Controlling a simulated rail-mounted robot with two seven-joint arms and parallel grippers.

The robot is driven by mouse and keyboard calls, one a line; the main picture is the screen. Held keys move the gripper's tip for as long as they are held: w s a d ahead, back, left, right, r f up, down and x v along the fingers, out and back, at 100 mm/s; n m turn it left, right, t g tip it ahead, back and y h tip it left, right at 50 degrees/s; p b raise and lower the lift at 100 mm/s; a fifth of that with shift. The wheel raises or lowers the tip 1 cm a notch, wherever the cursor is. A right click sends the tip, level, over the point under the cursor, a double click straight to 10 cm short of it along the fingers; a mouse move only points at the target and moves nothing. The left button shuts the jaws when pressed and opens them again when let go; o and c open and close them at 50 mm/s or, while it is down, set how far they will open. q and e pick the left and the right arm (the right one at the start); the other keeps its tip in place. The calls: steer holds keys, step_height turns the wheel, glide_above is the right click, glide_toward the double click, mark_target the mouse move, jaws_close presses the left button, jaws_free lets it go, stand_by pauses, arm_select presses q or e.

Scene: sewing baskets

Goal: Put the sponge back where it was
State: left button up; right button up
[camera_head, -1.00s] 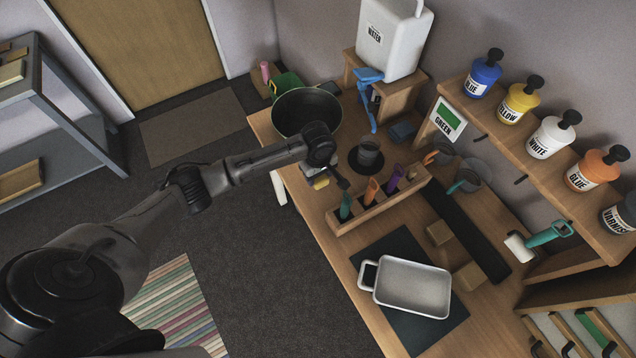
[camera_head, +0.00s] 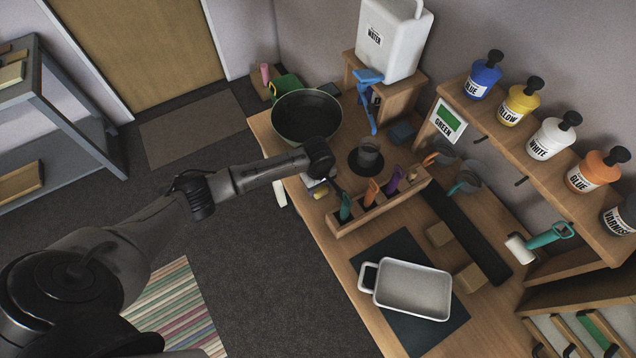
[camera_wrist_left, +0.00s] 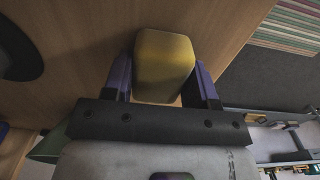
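The sponge (camera_head: 320,192) is a small yellow block near the table's left edge, beside the left end of the tool rack (camera_head: 385,207). My left gripper (camera_head: 318,188) is at the sponge, partly hidden by my own wrist in the head view. In the left wrist view the sponge (camera_wrist_left: 165,62) sits between the two fingers (camera_wrist_left: 163,78), which are close against its sides. The wooden table top lies behind it, and I cannot tell whether the sponge touches it. My right gripper is not in view.
A white tray (camera_head: 411,314) lies on a dark mat in front. Bare table top lies between the rack and the mat.

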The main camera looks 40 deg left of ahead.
arm_select(q)
steer(key=o, duration=0.5)
steer(key=shift+c, duration=0.2)
step_height(320, 180, up, 12)
steer(key=shift+r+p, duration=0.2)
steer(key=shift+p, duration=0.1)
stand_by(0.6)
